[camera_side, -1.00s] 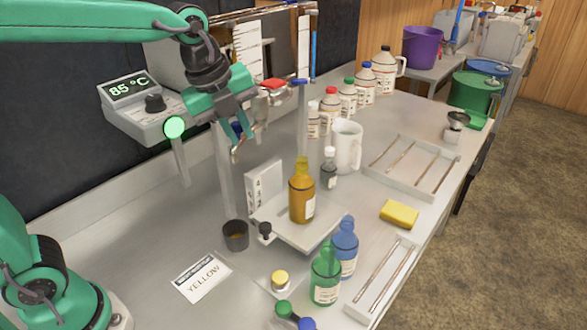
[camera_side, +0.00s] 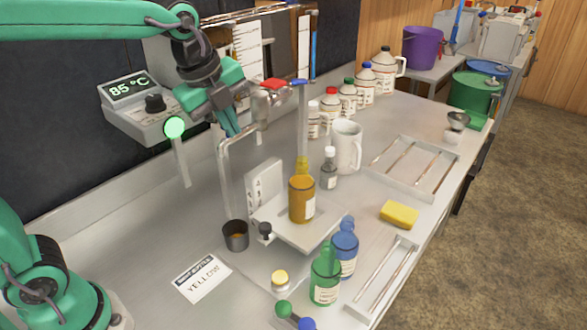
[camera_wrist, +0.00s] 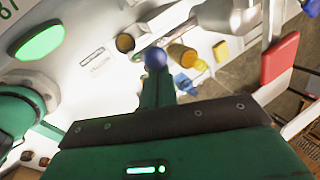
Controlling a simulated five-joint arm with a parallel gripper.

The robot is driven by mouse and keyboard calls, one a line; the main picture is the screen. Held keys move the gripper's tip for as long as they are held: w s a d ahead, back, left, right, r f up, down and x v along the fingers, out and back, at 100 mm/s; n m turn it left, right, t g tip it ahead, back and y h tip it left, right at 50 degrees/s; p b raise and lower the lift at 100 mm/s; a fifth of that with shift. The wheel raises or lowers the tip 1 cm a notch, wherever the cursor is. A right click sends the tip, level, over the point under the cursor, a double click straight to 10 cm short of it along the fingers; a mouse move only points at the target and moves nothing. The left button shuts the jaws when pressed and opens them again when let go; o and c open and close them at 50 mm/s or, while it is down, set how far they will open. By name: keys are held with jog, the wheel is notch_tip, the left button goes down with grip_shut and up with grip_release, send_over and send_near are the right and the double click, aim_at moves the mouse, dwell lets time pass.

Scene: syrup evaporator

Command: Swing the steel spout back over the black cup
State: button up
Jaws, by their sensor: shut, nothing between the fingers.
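The steel spout (camera_side: 239,136) runs left from the valve under the red handle (camera_side: 278,84) and bends downward. It also shows in the wrist view (camera_wrist: 167,36), with its outer end close to the cup in that picture. The black cup (camera_side: 235,236) stands on the bench below, with amber content; it shows in the wrist view (camera_wrist: 125,43) too. I cannot tell whether the spout's end is exactly above the cup. My gripper (camera_side: 232,132) is shut and empty, with its fingertips beside the spout's bend. Whether they touch is unclear.
An amber bottle (camera_side: 302,200) stands on the small platform right of the cup. Blue (camera_side: 344,248) and green (camera_side: 325,278) bottles stand in front. A YELLOW card (camera_side: 202,278) lies on the bench. The evaporator's display box (camera_side: 140,105) is left of my gripper.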

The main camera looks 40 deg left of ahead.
jog(key=shift+a+r, duration=0.7)
jog(key=shift+r, duration=0.25)
jog(key=o, duration=0.5)
jog(key=shift+s+r, duration=0.1)
jog(key=shift+r, duration=0.35)
jog(key=shift+o, duration=0.2)
jog(key=shift+v, duration=1.25)
jog(key=shift+s+f+n, duration=0.15)
jog(key=shift+s+n, duration=0.1)
jog(key=shift+n, duration=0.05)
jog(key=s+a+f+n+t, duration=0.1)
jog(key=s+f+n, duration=0.3)
jog(key=n, duration=0.6)
jog(key=s+a+f+n, duration=0.2)
jog(key=s+f+n, duration=0.3)
jog(key=s+n, duration=0.4)
jog(key=shift+a+f+n+t+y, duration=0.3)
jog(key=shift+n+t, duration=0.1)
jog(key=shift+n, duration=0.3)
